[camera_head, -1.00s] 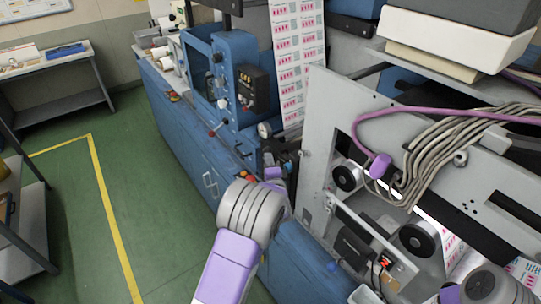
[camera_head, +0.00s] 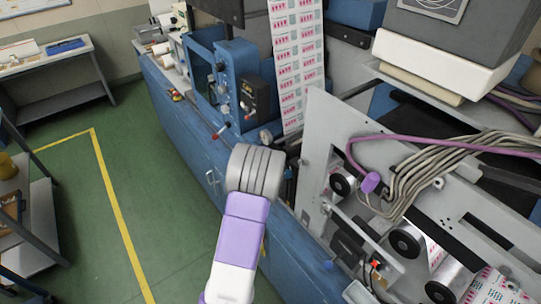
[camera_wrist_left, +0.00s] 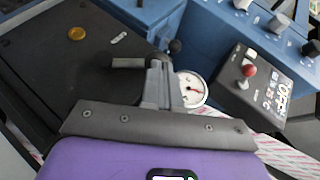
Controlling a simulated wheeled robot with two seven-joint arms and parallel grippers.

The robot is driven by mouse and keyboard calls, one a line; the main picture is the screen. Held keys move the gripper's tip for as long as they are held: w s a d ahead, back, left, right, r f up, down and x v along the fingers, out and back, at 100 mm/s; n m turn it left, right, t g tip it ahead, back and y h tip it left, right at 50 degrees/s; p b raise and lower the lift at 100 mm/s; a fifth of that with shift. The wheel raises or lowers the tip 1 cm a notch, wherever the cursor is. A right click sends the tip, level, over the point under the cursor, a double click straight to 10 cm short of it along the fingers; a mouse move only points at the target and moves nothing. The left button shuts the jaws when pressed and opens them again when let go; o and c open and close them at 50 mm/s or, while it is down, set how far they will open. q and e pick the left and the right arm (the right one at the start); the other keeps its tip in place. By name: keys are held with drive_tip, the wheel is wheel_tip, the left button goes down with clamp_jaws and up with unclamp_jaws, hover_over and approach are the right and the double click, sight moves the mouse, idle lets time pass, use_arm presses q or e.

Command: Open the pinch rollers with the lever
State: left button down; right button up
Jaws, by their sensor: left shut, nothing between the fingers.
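The blue rewinder (camera_head: 185,110) runs along the middle of the head view. A small lever with a red tip (camera_head: 216,136) sticks out of its front. I cannot tell which of these, if either, is the pinch-roller lever. My left gripper (camera_wrist_left: 160,88) is shut and empty in the wrist view, in front of a round white gauge (camera_wrist_left: 192,89). A short dark handle (camera_wrist_left: 128,63) and a black knob (camera_wrist_left: 175,46) show close to it; contact is unclear. In the head view my left wrist hides the gripper. My right gripper is out of view.
A grey side plate (camera_head: 318,125) with rollers and cables stands to the right of my left arm. Green floor with a yellow line (camera_head: 112,200) is clear at the left, between a bench (camera_head: 45,60) and the machine.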

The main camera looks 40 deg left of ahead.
use_arm(q)
drive_tip(key=shift+r, duration=0.1)
idle(0.4)
drive_tip(key=p+v, duration=0.4)
drive_tip(key=v, duration=1)
drive_tip(key=shift+a+r+p, duration=0.35)
drive_tip(key=shift+r+p, duration=0.05)
drive_tip(key=shift+w, duration=0.1)
